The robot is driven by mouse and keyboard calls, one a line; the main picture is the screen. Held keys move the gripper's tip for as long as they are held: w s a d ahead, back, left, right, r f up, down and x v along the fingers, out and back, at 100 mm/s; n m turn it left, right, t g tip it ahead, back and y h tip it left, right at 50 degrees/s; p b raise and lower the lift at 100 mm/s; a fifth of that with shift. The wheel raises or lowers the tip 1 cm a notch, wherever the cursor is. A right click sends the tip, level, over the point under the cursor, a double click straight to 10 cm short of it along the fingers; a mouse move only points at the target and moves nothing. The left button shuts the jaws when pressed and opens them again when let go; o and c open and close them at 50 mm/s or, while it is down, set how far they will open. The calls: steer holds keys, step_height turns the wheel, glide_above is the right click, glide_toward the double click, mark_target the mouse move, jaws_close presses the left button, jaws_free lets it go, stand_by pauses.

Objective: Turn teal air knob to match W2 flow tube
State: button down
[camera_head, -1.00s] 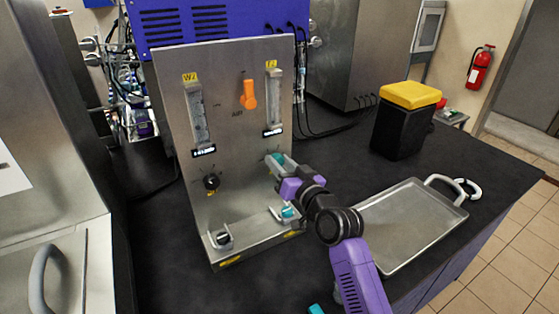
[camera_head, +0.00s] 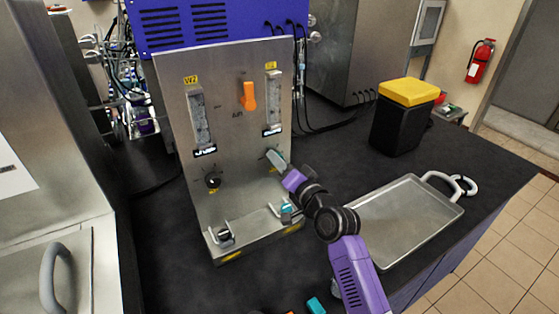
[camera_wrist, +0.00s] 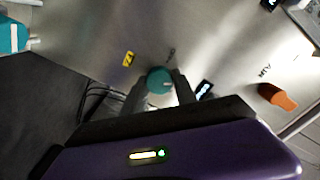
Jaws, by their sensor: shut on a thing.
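The teal air knob (camera_wrist: 159,80) sits on the steel panel (camera_head: 236,120), low on its right side. In the wrist view it lies between my gripper's two fingers (camera_wrist: 157,88), which are shut on it. In the head view my gripper (camera_head: 280,165) reaches the panel from the right and mostly hides the knob. The W2 flow tube (camera_head: 199,118) stands at the panel's upper left, with a small display below it. A second flow tube (camera_head: 273,98) stands at the upper right. The float levels are too small to read.
An orange lever (camera_head: 248,96) sits between the tubes, and a black knob (camera_head: 213,181) is below the W2 tube. A bracket at the panel's foot holds a teal part (camera_head: 287,208). A metal tray (camera_head: 405,222) and a yellow-lidded black bin (camera_head: 404,117) stand to the right.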

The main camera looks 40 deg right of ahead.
steer(key=shift+f, duration=0.1)
steer(key=c, duration=1)
jaws_free()
steer(key=shift+o, duration=0.2)
steer(key=shift+s, duration=0.1)
steer(key=b+v, duration=0.1)
steer(key=v, duration=0.6)
steer(key=shift+s+b, duration=0.3)
steer(key=shift+b, duration=0.1)
steer(key=shift+a, duration=0.15)
